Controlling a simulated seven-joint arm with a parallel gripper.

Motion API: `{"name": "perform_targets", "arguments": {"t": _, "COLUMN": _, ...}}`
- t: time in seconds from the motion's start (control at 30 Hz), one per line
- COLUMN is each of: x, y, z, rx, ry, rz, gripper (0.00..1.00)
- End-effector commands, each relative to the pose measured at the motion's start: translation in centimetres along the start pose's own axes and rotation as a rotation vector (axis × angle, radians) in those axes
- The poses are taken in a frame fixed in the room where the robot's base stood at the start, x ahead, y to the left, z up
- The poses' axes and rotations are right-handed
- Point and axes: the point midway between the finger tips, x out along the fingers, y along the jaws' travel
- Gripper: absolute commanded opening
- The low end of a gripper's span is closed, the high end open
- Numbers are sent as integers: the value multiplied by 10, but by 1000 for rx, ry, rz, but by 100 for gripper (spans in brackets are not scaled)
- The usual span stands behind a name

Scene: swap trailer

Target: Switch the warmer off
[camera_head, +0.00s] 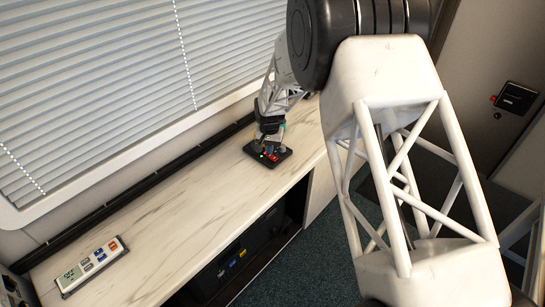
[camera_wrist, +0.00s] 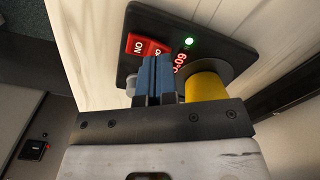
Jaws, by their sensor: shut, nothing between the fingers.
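The warmer (camera_head: 283,156) is a small black unit on the marble-patterned counter. In the wrist view its black panel (camera_wrist: 215,37) carries a red rocker switch (camera_wrist: 150,45) marked ON, a lit green lamp (camera_wrist: 189,41) and red digits reading about 60°C. My gripper (camera_wrist: 158,62) has its blue fingers shut and empty, with the tips right by the red switch. I cannot tell whether they touch it. The fingers hide part of the switch and digits. In the head view my gripper (camera_head: 268,149) is over the warmer, small and partly hidden.
A yellow rounded thing (camera_wrist: 207,87) is right of the fingers. A white controller (camera_head: 90,265) with a display lies at the counter's near left. Blinds and a black rail run along the back. The counter between is clear. A black box (camera_head: 517,97) is on the right wall.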

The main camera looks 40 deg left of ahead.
Motion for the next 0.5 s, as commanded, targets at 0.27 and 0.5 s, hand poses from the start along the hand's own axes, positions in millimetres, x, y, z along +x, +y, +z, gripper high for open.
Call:
{"name": "perform_targets", "arguments": {"t": 0.27, "x": 3, "y": 0, "z": 0, "rx": 0, "ry": 0, "rz": 0, "gripper": 0}}
{"name": "perform_targets", "arguments": {"t": 0.5, "x": 6, "y": 0, "z": 0, "rx": 0, "ry": 0, "rz": 0, "gripper": 0}}
